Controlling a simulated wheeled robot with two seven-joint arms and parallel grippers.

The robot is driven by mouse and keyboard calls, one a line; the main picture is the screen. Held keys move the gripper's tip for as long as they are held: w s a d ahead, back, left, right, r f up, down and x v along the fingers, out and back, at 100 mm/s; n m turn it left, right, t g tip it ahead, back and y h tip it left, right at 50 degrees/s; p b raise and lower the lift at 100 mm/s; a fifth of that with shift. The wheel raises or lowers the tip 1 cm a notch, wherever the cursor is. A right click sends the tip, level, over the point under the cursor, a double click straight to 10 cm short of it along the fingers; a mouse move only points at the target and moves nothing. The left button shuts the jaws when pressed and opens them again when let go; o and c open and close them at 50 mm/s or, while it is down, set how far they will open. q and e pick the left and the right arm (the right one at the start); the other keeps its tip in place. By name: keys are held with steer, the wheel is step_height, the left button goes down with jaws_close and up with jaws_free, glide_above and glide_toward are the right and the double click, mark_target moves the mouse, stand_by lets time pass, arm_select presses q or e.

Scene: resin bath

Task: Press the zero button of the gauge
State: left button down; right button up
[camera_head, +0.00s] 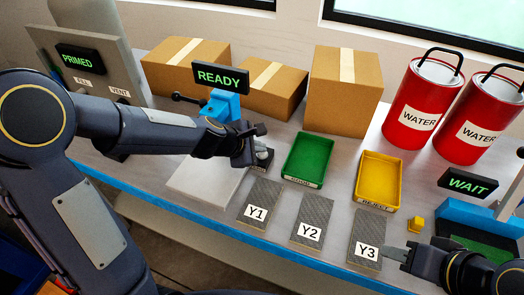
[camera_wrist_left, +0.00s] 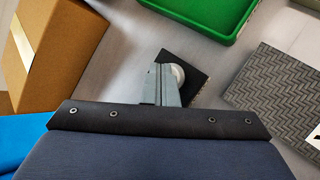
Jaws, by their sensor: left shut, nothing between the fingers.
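My left gripper (camera_head: 247,157) is shut and empty, with its fingers pointing down. In the left wrist view its fingertips (camera_wrist_left: 165,72) are in front of a small black square base (camera_wrist_left: 190,80) with a pale round part (camera_wrist_left: 178,74) on it. The fingers partly cover this small device, and I cannot tell whether they touch it. In the head view it shows just right of the gripper (camera_head: 264,157). No label marks it as the gauge, and a zero button is not clearly visible. My right gripper (camera_head: 394,253) is at the lower right, near the Y3 plate.
A blue device (camera_head: 223,104) with a READY display (camera_head: 220,77) stands behind my left gripper. A green tray (camera_head: 324,138), a yellow tray (camera_head: 399,170) and woven plates Y1 (camera_head: 272,190), Y2 (camera_head: 324,208) and Y3 (camera_head: 378,226) lie nearby. Cardboard boxes (camera_head: 360,100) stand behind.

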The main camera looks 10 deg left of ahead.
mark_target(259, 154)
stand_by(0.3)
arm_select(q)
steer(key=shift+r+p, duration=0.95)
steer(key=shift+p, duration=0.05)
step_height(259, 154, up, 5)
steer(key=p, duration=0.5)
stand_by(0.5)
